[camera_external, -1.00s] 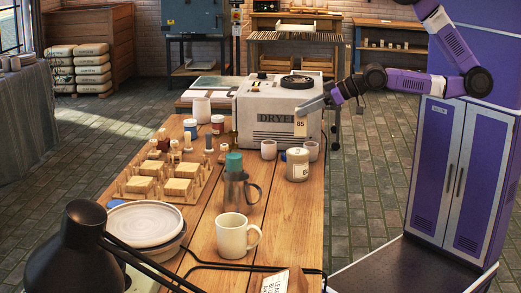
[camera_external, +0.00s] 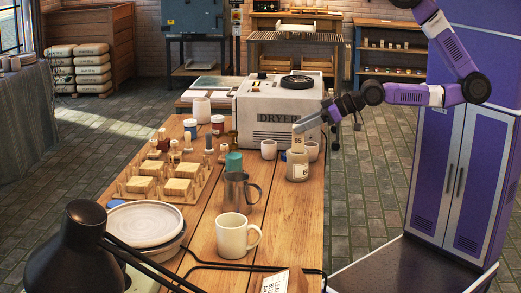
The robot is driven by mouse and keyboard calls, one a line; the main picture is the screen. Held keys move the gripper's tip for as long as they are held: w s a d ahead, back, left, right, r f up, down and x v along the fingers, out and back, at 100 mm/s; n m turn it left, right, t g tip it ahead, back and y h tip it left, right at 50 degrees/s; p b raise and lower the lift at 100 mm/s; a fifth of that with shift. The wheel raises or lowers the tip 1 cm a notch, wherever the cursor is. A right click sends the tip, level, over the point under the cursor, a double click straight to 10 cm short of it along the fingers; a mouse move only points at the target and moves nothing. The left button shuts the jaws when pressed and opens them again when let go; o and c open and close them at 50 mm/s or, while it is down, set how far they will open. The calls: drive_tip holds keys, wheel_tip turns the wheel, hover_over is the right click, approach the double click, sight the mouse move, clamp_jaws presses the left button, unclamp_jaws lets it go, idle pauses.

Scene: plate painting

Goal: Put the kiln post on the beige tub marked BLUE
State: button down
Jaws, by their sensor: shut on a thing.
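The kiln post (camera_external: 298,141) is a small beige upright block with a dark "85"-like mark. My gripper (camera_external: 301,129) is shut on its upper part, reaching in from the right. A beige tub (camera_external: 297,171) stands directly below the post, near the table's right edge. Only part of its dark lettering shows, so I cannot read the whole word. The post's lower end is at the tub's top; I cannot tell whether they touch.
The white dryer (camera_external: 262,118) stands behind. A metal mug (camera_external: 237,190), a white mug (camera_external: 233,236) and a wooden rack (camera_external: 163,182) stand left. Clear wooden tabletop (camera_external: 290,215) lies in front of the tub.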

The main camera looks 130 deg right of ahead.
drive_tip(key=shift+f, duration=0.1)
drive_tip(key=c, duration=0.9)
unclamp_jaws()
drive_tip(key=s+a+r+n+t+y, duration=0.2)
drive_tip(key=s+a+r+n+y, duration=0.1)
drive_tip(key=a, duration=0.3)
drive_tip(key=s+a+r+n+t+y, duration=0.2)
drive_tip(key=s+a+r+n+y, duration=0.1)
drive_tip(key=a, duration=0.3)
drive_tip(key=s+a+r+n+t+y, duration=0.2)
drive_tip(key=s+a+r+n, duration=0.1)
drive_tip(key=a+r, duration=0.2)
drive_tip(key=shift+s+a+r+y, duration=0.15)
drive_tip(key=shift+s+a+y, duration=0.05)
drive_tip(key=shift+a+y, duration=0.25)
